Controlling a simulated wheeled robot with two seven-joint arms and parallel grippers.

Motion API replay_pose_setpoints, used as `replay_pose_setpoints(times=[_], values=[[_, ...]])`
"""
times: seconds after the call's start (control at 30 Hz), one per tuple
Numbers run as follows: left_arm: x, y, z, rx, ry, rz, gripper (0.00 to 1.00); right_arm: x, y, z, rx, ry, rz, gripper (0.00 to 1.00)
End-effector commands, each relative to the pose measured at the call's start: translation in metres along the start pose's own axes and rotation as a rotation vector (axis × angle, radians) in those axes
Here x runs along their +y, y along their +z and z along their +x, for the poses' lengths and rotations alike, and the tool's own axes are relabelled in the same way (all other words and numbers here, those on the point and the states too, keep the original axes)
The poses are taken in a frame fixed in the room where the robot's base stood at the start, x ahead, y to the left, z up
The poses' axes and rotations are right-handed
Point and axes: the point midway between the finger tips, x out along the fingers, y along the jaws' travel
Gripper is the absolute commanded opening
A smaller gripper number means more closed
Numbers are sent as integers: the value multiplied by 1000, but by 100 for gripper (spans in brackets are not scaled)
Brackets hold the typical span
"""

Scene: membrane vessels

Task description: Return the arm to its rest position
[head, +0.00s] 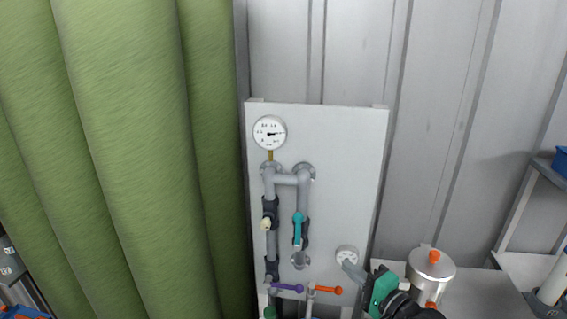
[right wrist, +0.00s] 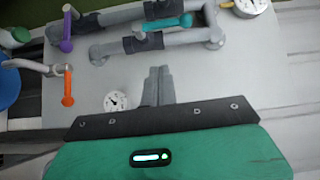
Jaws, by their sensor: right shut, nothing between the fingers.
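My right gripper (head: 350,269) is at the lower right of the panel (head: 345,150) in the head view. Its green body is at the bottom edge and its grey fingers point up and left, overlapping the lower gauge (head: 346,252) in the picture. In the right wrist view the gripper's fingers (right wrist: 158,72) are together with nothing between them. The lower gauge (right wrist: 115,101) is beside them there, apart in the picture. Most of my right arm is hidden below the frame. My left gripper is in neither view.
The panel carries grey pipes, an upper gauge (head: 269,132), and teal (head: 298,228), purple (head: 287,288) and orange (head: 328,290) valve handles close to the gripper. A metal vessel (head: 431,272) stands to the right. A green curtain (head: 130,150) hangs at the left.

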Motion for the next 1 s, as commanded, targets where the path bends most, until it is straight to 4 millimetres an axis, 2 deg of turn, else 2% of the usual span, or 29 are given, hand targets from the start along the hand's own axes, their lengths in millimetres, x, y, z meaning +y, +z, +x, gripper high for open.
replay_pose_setpoints(times=[0.17, 0.3, 0.4, 0.6, 0.87, 0.9, 1.0], values=[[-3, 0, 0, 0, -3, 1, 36, 70, 49, -38, -62, 275, -328, 0], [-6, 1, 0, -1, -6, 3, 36, 124, 82, -91, -172, 541, -630, 0], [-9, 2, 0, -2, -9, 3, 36, 151, 97, -131, -271, 709, -798, 0], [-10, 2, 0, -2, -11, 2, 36, 179, 115, -198, -461, 947, -994, 0], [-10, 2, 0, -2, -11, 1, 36, 191, 132, -271, -702, 1163, -1113, 0], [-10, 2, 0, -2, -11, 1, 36, 195, 133, -277, -731, 1185, -1122, 0], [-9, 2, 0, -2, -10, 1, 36, 221, 130, -267, -731, 1183, -1118, 0]])
